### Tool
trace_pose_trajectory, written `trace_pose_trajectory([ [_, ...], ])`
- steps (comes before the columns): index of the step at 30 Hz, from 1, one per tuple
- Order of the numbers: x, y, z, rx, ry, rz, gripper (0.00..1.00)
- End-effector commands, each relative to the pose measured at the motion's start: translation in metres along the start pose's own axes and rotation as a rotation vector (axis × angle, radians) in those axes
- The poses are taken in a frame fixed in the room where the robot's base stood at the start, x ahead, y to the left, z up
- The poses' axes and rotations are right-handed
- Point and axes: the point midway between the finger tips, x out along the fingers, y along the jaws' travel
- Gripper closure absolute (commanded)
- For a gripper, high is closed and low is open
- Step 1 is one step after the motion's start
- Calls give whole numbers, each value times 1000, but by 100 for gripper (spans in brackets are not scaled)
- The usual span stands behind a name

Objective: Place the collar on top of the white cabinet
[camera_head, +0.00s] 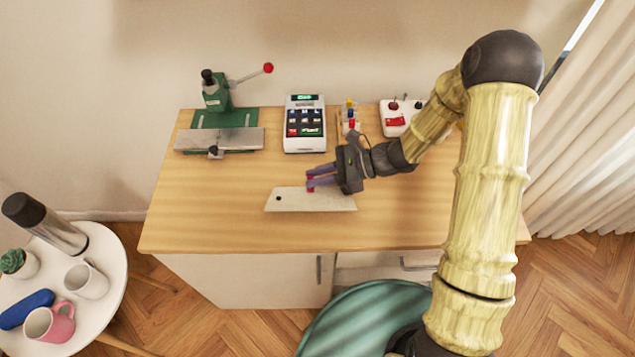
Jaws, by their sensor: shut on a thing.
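My gripper (311,177) reaches in from the right, low over the wooden top of the white cabinet (262,281). Its fingers are shut on a small magenta piece (310,186). This piece is over or on a flat pale board-like piece (330,201) with a black dot near its left end. I cannot tell whether the magenta piece touches the pale piece. Neither is clearly recognisable as a collar from this view. The cabinet front is white with dark handles.
A green press (218,96) with a red-knobbed lever, a card terminal (305,124), small coloured bottles (350,114) and a white box (396,120) stand along the back. The top's left front is clear. A round table (104,288) with mugs is at left.

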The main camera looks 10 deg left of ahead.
Motion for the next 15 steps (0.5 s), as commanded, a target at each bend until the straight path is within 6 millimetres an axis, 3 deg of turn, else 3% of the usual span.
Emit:
trace_pose_trajectory([
  [6,12,1,-27,3,0,3,100],
  [15,12,0,-30,0,0,1,100],
])
